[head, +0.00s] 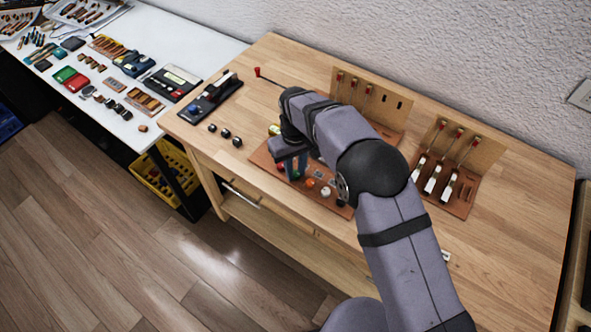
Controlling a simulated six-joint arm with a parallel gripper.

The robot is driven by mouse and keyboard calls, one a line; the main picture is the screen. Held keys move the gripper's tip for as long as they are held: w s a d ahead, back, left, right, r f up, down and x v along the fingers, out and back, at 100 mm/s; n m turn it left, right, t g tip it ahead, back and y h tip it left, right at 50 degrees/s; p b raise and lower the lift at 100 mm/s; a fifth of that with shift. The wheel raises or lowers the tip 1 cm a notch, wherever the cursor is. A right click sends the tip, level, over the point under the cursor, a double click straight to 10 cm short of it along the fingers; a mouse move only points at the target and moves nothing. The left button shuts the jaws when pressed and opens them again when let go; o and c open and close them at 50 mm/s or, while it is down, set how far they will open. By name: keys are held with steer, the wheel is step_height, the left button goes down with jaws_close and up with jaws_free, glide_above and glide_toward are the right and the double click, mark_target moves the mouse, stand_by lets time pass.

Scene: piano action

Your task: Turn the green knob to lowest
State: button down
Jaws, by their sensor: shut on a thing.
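A brown board (262,157) with a row of coloured knobs lies on the wooden table. The green knob (295,175) shows only as a small patch at the fingertips, and its pointer cannot be made out. My gripper (296,170) points down over the left part of the row and is shut on the green knob. My arm hides much of the board behind it.
A red knob (281,168) sits close left of my gripper; an orange knob (310,183) and a white knob (326,191) stand to the right. Upright panels (385,92) with red-tipped rods stand behind.

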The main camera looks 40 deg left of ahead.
steer(key=n+b, duration=0.1)
steer(key=n, duration=0.2)
steer(key=shift+n, duration=0.4)
steer(key=n, duration=0.3)
steer(key=shift+n, duration=0.3)
steer(key=n+b, duration=0.1)
steer(key=n, duration=0.5)
steer(key=shift+r, duration=0.1)
steer(key=c, duration=1.6)
jaws_free()
steer(key=shift+o, duration=0.2)
